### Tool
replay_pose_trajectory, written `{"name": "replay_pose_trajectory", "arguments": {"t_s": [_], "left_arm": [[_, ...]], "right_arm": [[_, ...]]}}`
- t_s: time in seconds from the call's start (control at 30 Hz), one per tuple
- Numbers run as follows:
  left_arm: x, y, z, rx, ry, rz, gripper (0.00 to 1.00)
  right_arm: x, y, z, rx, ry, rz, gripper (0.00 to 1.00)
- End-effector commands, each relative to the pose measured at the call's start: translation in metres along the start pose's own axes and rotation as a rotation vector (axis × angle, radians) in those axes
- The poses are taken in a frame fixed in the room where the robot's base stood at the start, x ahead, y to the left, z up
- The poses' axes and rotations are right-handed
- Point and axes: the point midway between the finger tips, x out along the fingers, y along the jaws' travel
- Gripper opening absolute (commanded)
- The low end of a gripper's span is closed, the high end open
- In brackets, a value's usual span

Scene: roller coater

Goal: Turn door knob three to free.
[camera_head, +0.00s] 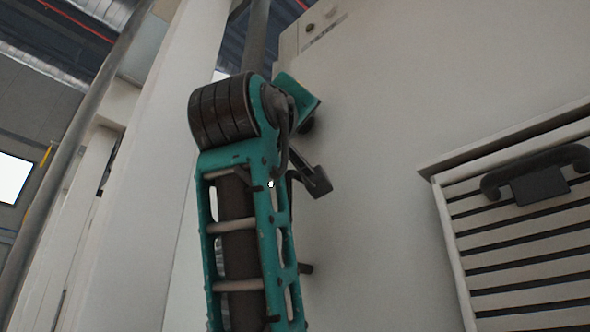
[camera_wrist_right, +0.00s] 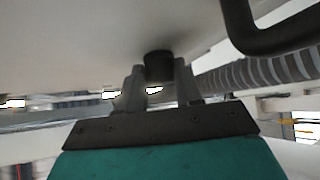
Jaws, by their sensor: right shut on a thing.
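My right gripper (camera_wrist_right: 158,90) is shut on a short dark round knob (camera_wrist_right: 158,66) in the right wrist view. Its two grey fingers stand one on each side of the knob, which sits on a pale panel (camera_wrist_right: 80,45). In the head view my teal arm rises in front of the white machine door (camera_head: 390,170), and the grip itself cannot be made out clearly there. I cannot tell which number either has. My left gripper is not in view.
A louvred vent (camera_head: 520,240) with a black handle (camera_head: 537,180) is at the right of the head view. White uprights (camera_head: 135,180) and a grey pipe (camera_head: 75,130) stand to the left. The door face between arm and vent is clear.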

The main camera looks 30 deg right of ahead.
Motion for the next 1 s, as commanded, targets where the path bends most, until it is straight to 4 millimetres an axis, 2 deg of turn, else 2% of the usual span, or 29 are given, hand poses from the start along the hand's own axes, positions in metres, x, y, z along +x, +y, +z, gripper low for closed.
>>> {"name": "replay_pose_trajectory", "arguments": {"t_s": [0.3,0.33,0.57,1.0], "left_arm": [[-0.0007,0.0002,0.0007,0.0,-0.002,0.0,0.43],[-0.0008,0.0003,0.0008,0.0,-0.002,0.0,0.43],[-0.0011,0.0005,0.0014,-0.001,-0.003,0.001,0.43],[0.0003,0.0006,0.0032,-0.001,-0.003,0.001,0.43]], "right_arm": [[0.0006,0.0004,-0.0001,0.001,0.0,0.001,0.05],[0.0006,0.0005,-0.0001,0.001,0.0,0.001,0.37],[0.0005,0.0004,-0.0001,0.001,0.0,0.001,0.59],[0.0007,-0.0031,0.0031,0.0,0.0,0.0,0.61]]}}
